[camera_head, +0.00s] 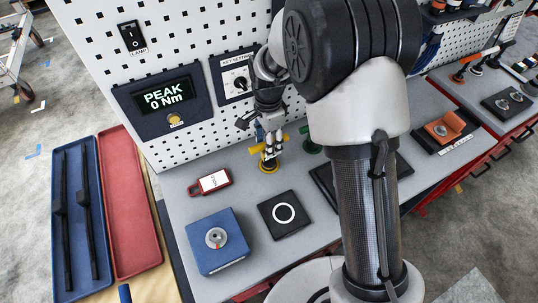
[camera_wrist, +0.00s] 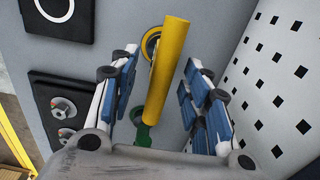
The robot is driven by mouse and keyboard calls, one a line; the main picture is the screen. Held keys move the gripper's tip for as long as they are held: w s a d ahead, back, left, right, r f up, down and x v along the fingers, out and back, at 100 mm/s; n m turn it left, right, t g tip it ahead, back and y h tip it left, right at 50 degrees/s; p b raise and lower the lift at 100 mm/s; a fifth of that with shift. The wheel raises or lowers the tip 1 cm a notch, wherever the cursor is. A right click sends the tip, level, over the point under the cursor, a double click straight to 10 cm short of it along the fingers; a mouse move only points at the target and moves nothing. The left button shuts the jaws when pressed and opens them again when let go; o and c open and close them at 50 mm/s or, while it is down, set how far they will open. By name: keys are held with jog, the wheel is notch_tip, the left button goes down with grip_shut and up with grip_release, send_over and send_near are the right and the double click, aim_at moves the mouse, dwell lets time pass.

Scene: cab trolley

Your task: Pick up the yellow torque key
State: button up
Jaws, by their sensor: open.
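The yellow torque key (camera_head: 257,149) stands upright on the grey bench top, its crossbar handle uppermost. Its foot is at a yellow ring (camera_head: 268,167). In the wrist view the yellow handle (camera_wrist: 168,70) lies lengthwise between the fingers, and the yellow ring (camera_wrist: 149,40) shows beyond it. My gripper (camera_head: 270,138) is open and points down over the key. In the wrist view its blue-padded fingers (camera_wrist: 161,66) are on either side of the handle, with a visible gap on both sides. The key's shaft is mostly hidden.
A green key (camera_head: 312,144) stands close to the right, partly behind my arm. The white pegboard (camera_head: 195,117) rises close behind the key. A red tag (camera_head: 211,182), a black pad with a white ring (camera_head: 282,214) and a blue box with a dial (camera_head: 217,240) are nearer on the bench.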

jog(key=f+b, duration=0.1)
jog(key=f, duration=0.4)
jog(key=shift+w+d+f+b, duration=0.15)
jog(key=shift+w+f+b, duration=0.05)
jog(key=shift+f+b, duration=0.2)
jog(key=shift+c, duration=0.5)
grip_shut()
jog(key=shift+r, duration=0.1)
